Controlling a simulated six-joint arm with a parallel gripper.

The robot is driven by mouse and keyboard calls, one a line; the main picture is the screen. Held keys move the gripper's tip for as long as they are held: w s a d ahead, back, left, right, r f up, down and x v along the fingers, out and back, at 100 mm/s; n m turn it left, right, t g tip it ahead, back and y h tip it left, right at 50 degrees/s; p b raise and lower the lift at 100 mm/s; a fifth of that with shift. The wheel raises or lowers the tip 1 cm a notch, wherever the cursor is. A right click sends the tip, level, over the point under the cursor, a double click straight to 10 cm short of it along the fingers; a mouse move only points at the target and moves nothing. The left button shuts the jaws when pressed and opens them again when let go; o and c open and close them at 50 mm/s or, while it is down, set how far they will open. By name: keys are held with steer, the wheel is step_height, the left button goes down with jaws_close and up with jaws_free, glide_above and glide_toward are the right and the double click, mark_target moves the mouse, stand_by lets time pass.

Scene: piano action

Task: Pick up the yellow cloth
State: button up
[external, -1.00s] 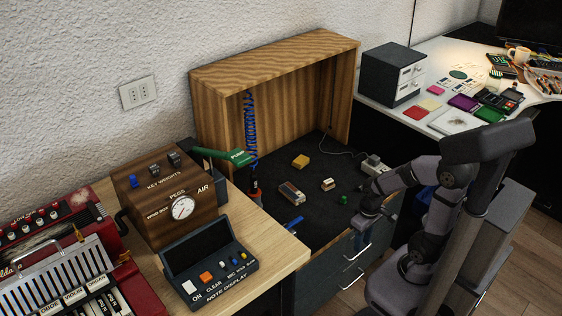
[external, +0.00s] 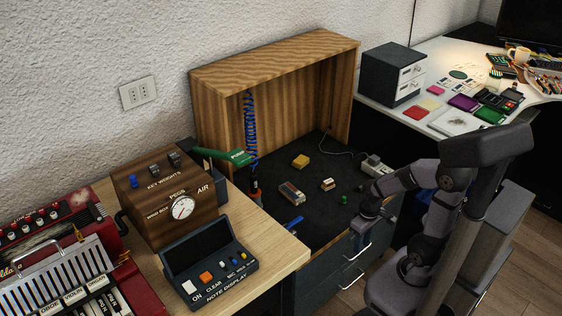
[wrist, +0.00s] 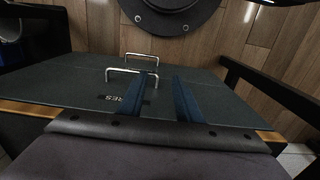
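The yellow cloth (external: 301,161) looks like a small folded yellow pad. It lies on the black mat (external: 330,205) inside the wooden-walled bay in the external view. My gripper (external: 358,241) is at the front right edge of that bay, well to the right of the cloth and nearer the camera. In the wrist view my gripper (wrist: 160,90) shows two blue fingers, apart, with nothing between them. The wrist view does not show the cloth.
Near the cloth are a wood-and-grey block (external: 291,194), a small wooden block (external: 328,184) and a green piece (external: 343,200). A grey-white box (external: 374,166) stands at the right. Wooden walls (external: 285,95) rise behind the mat. Drawer handles (wrist: 131,76) show below my gripper.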

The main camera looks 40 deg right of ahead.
steer(key=shift+o, duration=0.6)
steer(key=o, duration=1)
steer(key=shift+r, duration=0.1)
